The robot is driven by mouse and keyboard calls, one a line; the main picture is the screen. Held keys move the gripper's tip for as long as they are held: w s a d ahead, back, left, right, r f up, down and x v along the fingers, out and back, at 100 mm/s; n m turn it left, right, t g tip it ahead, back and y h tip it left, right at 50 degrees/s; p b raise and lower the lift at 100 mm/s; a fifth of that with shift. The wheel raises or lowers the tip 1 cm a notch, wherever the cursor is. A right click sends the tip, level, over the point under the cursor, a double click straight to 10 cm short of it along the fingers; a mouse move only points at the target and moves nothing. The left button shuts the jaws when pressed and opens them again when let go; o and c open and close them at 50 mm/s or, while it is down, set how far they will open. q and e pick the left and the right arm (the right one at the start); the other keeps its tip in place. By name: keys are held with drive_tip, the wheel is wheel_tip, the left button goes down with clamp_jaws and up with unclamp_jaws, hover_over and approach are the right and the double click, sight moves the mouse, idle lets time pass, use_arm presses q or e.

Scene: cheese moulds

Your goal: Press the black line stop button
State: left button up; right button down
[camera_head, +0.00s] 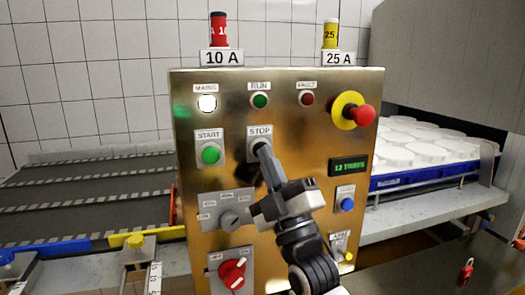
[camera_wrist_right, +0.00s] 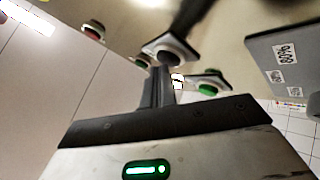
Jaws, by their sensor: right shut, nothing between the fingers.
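The control panel (camera_head: 290,190) is a brass-coloured box. Its STOP plate (camera_head: 260,130) is at upper middle, right of the green START button (camera_head: 210,153). My right gripper (camera_head: 262,148) is shut and empty, its fingertips in front of the STOP plate and covering most of the black button in the head view. In the right wrist view the dark stop button (camera_wrist_right: 172,53) shows on its plate just beyond the fingertips (camera_wrist_right: 163,73). I cannot tell whether the fingertips touch it. The green button also shows there (camera_wrist_right: 208,88). My left gripper is not in view.
A red emergency knob on a yellow collar (camera_head: 355,111) sticks out at upper right. A blue button (camera_head: 347,204), a grey selector (camera_head: 230,220) and a red rotary switch (camera_head: 232,272) sit lower. White moulds (camera_head: 420,145) fill a blue-edged tray at right; a dark conveyor (camera_head: 90,200) lies left.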

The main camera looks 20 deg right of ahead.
drive_tip(key=shift+s, duration=0.8)
drive_tip(key=shift+s+p, duration=0.1)
drive_tip(key=shift+p, duration=0.2)
drive_tip(key=s+p, duration=0.1)
drive_tip(key=s, duration=0.3)
drive_tip(key=shift+s+d, duration=0.1)
drive_tip(key=shift+s, duration=0.3)
drive_tip(key=shift+f, duration=0.1)
